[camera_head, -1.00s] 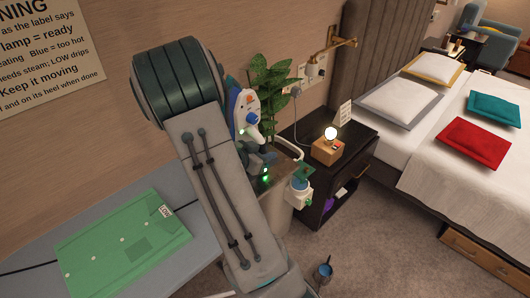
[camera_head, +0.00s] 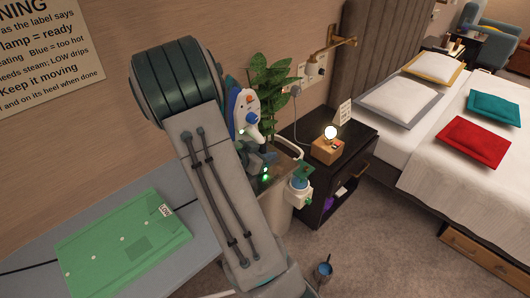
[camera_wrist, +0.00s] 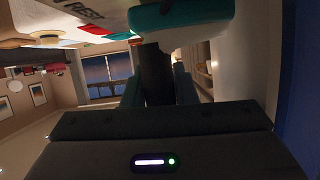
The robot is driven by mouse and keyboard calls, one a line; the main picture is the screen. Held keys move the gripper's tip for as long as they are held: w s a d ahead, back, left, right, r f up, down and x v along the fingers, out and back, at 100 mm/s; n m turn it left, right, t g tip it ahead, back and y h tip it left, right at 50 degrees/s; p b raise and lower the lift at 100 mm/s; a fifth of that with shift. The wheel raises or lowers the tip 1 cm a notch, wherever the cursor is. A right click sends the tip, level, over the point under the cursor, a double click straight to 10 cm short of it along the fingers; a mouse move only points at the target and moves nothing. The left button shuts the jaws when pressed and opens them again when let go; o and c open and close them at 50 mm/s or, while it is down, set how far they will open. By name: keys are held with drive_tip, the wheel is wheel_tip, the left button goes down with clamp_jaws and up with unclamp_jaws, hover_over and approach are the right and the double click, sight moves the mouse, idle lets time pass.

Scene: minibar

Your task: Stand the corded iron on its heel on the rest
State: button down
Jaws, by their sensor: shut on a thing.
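My gripper (camera_wrist: 158,88) is shut on the iron's dark handle (camera_wrist: 155,70).
A green folded cloth (camera_head: 125,240) with a "LOW" tag lies on the grey-blue board (camera_head: 40,275) at left. A black nightstand (camera_head: 352,150) with a lit lamp (camera_head: 330,133) is to the right, before the bed (camera_head: 450,180).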

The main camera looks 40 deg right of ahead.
drive_tip(key=shift+f+b, duration=0.3)
drive_tip(key=shift+f, duration=0.1)
idle(0.3)
drive_tip(key=c, duration=1.1)
unclamp_jaws()
drive_tip(key=shift+c, duration=0.2)
drive_tip(key=shift+o, duration=0.3)
drive_tip(key=shift+f, duration=0.1)
drive_tip(key=w+a+r+n+t+y, duration=0.2)
drive_tip(key=a+r+n+t+y, duration=0.15)
drive_tip(key=a, duration=0.55)
drive_tip(key=w+a+r+n+t+y, duration=0.25)
drive_tip(key=a+r+y, duration=0.25)
drive_tip(key=a, duration=0.5)
drive_tip(key=w+a+r+n+t+y, duration=0.2)
drive_tip(key=a+r+n+t+y, duration=0.15)
drive_tip(key=a, duration=0.55)
drive_tip(key=s+a+r+n+g+y, duration=0.25)
drive_tip(key=s+a+n+y, duration=0.2)
drive_tip(key=s, duration=0.35)
drive_tip(key=s+d+f+n+g+h, duration=0.1)
drive_tip(key=s+d+n+g+h, duration=0.2)
drive_tip(key=s, duration=1)
drive_tip(key=shift+d+n+g, duration=0.3)
drive_tip(key=shift+d+g, duration=0.35)
drive_tip(key=shift+g, duration=0.45)
